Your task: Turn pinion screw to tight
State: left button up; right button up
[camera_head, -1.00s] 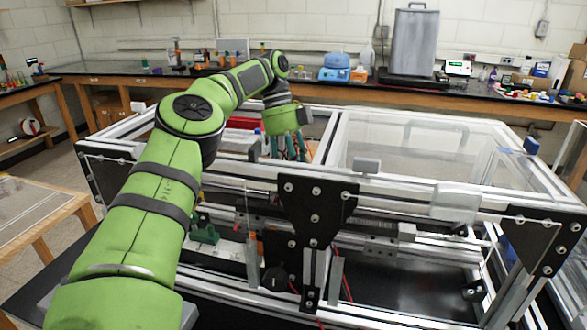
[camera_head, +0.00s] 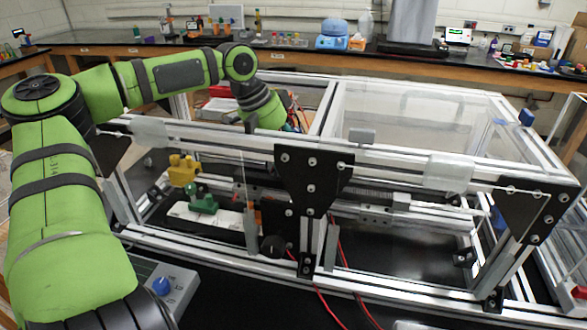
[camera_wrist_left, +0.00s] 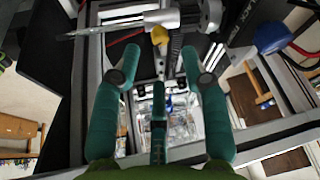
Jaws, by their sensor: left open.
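My left gripper (camera_wrist_left: 160,58) is open in the left wrist view, with its green fingers spread and nothing between them. Beyond the fingertips are a silver cylinder (camera_wrist_left: 163,18), a round metal part (camera_wrist_left: 210,14), a small yellow piece (camera_wrist_left: 160,36) and a dark toothed strip (camera_wrist_left: 176,50). I cannot tell for sure which part is the pinion screw. In the head view my left arm reaches over the frame, and the gripper is mostly hidden behind my wrist and the top rail. A black round knob (camera_head: 272,247) sits low on the frame, below the black plate (camera_head: 312,180). My right gripper is not in view.
The aluminium extrusion frame (camera_head: 400,178) fills the middle, its rails close to my wrist. A yellow part (camera_head: 183,170) and a green part (camera_head: 204,201) sit inside at the left. A grey box with a blue knob (camera_head: 162,286) stands at the front left. Red cables (camera_head: 340,270) hang in front.

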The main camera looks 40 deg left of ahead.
aim_at(296, 175)
pick_arm(q)
jog(key=p+x, duration=0.1)
jog(key=x, duration=0.4)
jog(key=shift+w+d+f, duration=0.1)
jog(key=shift+f, duration=0.3)
grip_shut()
